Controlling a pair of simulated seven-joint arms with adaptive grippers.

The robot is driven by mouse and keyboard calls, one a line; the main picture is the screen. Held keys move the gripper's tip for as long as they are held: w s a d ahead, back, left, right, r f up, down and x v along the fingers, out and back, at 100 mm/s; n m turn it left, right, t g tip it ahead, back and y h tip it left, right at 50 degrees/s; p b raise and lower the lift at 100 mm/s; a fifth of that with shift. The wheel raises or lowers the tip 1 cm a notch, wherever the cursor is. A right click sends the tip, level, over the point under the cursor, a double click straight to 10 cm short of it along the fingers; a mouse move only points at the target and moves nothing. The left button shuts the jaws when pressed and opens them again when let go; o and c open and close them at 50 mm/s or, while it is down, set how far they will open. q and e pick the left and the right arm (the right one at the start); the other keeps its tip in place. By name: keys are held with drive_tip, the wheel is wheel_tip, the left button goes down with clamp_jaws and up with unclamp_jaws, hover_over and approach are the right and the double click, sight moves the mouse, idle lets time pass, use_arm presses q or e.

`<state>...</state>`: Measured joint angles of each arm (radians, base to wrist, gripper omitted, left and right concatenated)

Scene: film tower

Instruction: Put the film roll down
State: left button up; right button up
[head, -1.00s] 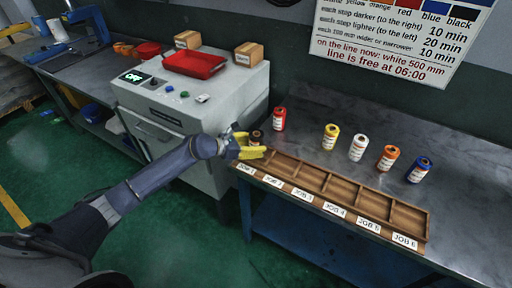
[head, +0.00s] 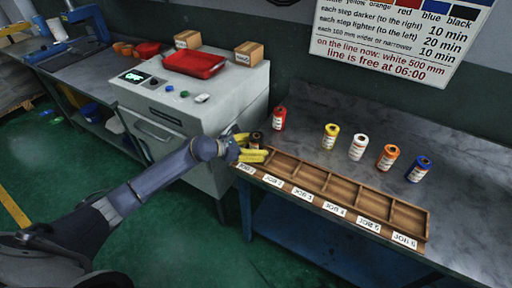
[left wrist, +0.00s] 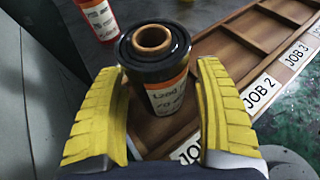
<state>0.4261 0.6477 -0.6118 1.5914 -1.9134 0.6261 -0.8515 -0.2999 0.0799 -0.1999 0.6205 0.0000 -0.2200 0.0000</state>
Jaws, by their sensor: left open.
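A black film roll (left wrist: 155,55) with a brown core and a white and orange label stands upright at the JOB 1 end of the wooden tray (left wrist: 215,45). In the head view the roll (head: 257,138) is partly hidden by my yellow fingers. My left gripper (head: 252,147) is open, with one finger on each side of the roll. In the left wrist view the gripper (left wrist: 160,115) shows gaps between its fingers and the roll. The roll's base is partly hidden. My right gripper is not in view.
A red roll (head: 279,118) stands behind the tray. Yellow (head: 330,137), white (head: 358,147), orange (head: 387,157) and blue (head: 419,169) rolls stand on the bench (head: 460,220) to the right. The other tray compartments are empty. A grey machine (head: 215,105) stands left.

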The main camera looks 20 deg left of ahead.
use_arm(q)
drive_tip(key=shift+r, duration=0.15)
drive_tip(key=v, duration=1.2)
